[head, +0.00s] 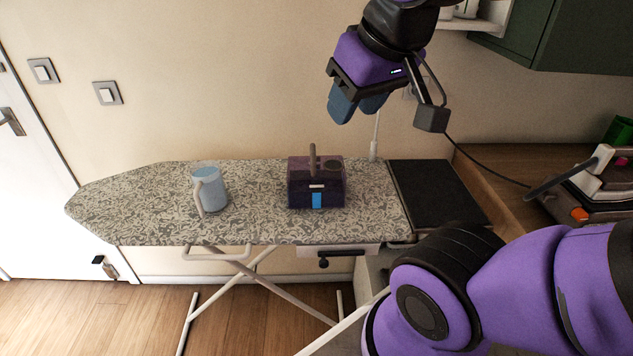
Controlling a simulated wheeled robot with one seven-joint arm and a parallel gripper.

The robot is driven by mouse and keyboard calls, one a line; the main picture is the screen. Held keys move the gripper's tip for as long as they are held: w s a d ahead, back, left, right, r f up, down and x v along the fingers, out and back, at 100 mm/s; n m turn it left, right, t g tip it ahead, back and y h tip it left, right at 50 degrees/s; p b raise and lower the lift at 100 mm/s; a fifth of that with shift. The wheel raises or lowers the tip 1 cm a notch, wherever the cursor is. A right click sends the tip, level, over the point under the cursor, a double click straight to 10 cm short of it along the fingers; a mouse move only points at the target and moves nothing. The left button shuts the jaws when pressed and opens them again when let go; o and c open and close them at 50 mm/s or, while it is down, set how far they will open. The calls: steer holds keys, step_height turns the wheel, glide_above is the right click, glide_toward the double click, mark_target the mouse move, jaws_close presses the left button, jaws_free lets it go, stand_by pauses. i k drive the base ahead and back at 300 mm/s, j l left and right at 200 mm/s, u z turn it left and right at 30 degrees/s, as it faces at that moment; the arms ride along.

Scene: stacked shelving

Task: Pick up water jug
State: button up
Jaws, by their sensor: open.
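The water jug (211,188) is light blue with a pale handle on its front left side. It stands upright on the left half of the patterned ironing board (130,205). My gripper (356,108) is at the upper middle of the head view, above and to the right of the jug, well apart from it. Its dark fingers point down and are open, with nothing seen between them. Part of the space between the fingers is hard to make out.
A dark purple box with a handle (316,188) stands on the board right of the jug. A black pad (434,192) lies at the board's right end. A green cabinet (575,38) hangs upper right. A device with a cable (595,190) sits at the right. The board around the jug is clear.

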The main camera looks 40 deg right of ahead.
mark_target(210, 193)
steer(key=i+j+z, duration=0.2)
steer(key=j+z, duration=0.2)
steer(key=j, duration=0.45)
steer(key=j+z, duration=0.35)
steer(key=j, duration=0.45)
steer(key=j+z, duration=0.4)
steer(key=j, duration=0.5)
